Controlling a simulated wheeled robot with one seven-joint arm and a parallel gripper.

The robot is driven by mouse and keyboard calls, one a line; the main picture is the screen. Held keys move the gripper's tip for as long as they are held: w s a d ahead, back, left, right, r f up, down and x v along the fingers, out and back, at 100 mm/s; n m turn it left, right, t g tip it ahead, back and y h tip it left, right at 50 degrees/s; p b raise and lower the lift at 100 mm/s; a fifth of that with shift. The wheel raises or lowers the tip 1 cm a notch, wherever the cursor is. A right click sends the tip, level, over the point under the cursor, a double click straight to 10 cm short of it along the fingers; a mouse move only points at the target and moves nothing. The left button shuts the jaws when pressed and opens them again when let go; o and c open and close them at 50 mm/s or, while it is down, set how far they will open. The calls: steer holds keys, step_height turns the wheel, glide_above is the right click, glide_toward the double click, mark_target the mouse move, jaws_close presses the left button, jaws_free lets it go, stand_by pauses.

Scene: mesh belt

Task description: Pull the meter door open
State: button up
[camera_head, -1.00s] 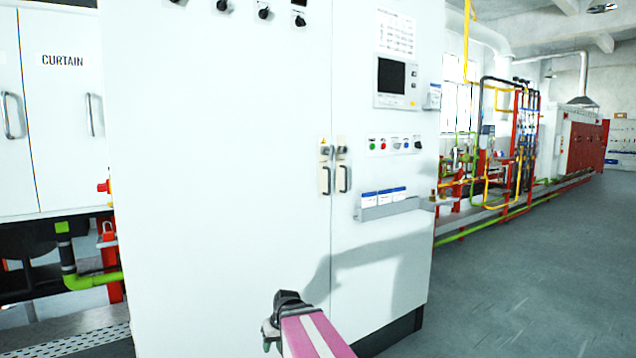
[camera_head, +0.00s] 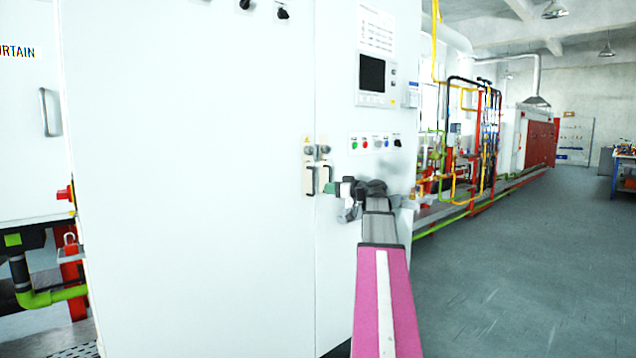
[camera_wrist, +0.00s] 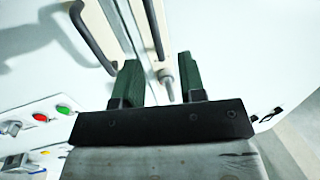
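The meter door (camera_head: 345,265) is the white right-hand cabinet door with the screen panel; it looks closed, flush along its seam. Its dark bar handle (camera_head: 327,174) is partly covered by my gripper (camera_head: 333,188) in the head view. In the wrist view, the meter door's handle (camera_wrist: 95,38) runs to the upper left, outside my left finger. My gripper (camera_wrist: 159,72) is open, its two green fingers apart with nothing between them in contact. A small lock knob (camera_wrist: 166,80) shows beyond the gap.
The left cabinet door (camera_head: 200,200) has its own handle (camera_head: 309,180) close beside the seam. A row of buttons (camera_head: 372,144) and a meter screen (camera_head: 373,75) sit above my arm. Grey floor (camera_head: 520,260) is clear to the right.

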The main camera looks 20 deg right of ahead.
mark_target(314, 192)
steer(key=x, duration=0.3)
steer(key=r+x, duration=0.1)
steer(key=x, duration=0.6)
steer(key=shift+w+d+r, duration=0.3)
steer(key=shift+d, duration=0.1)
jaws_close()
